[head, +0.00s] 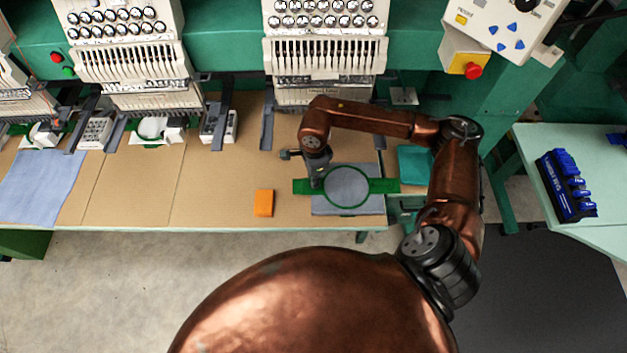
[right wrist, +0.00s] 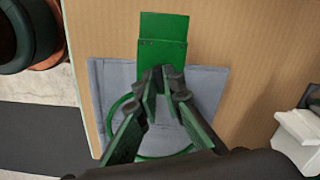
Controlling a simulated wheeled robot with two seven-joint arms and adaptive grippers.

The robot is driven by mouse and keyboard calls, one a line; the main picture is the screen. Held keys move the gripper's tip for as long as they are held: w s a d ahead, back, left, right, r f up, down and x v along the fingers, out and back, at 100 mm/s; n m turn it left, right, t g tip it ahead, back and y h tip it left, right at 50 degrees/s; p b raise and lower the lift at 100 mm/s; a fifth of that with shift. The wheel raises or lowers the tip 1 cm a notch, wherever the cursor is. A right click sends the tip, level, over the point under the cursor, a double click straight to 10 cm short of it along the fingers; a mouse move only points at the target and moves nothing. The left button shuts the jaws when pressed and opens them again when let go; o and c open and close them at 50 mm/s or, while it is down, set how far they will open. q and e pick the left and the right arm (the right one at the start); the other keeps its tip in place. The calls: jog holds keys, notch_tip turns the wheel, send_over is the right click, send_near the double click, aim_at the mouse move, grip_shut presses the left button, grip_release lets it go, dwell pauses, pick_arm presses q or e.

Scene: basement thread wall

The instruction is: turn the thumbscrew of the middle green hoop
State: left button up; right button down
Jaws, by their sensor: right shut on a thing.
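A green hoop (head: 385,186) with flat side brackets lies on grey-blue cloth (head: 372,207) at the front of the table, below the middle embroidery head. My right gripper (head: 317,180) points down at the hoop's left side. In the right wrist view, my right gripper (right wrist: 165,82) has its fingertips at the inner end of the hoop's green bracket (right wrist: 163,27). It is shut on the small thumbscrew there, which the fingertips mostly hide. The round rim of the hoop (right wrist: 112,108) curves under the fingers. My left gripper is not in view.
An orange block (head: 264,203) lies on the tan table (head: 215,190), left of the hoop. A teal piece (head: 414,163) lies to the right, by my arm. Embroidery heads (head: 325,55) stand behind. A side table with a blue rack (head: 566,185) is at the right.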

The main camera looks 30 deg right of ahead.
jog(key=shift+m+b, duration=0.3)
jog(key=shift+m, duration=1.6)
jog(key=c, duration=2)
grip_release()
jog(key=shift+c, duration=0.2)
notch_tip(320, 180, up, 12)
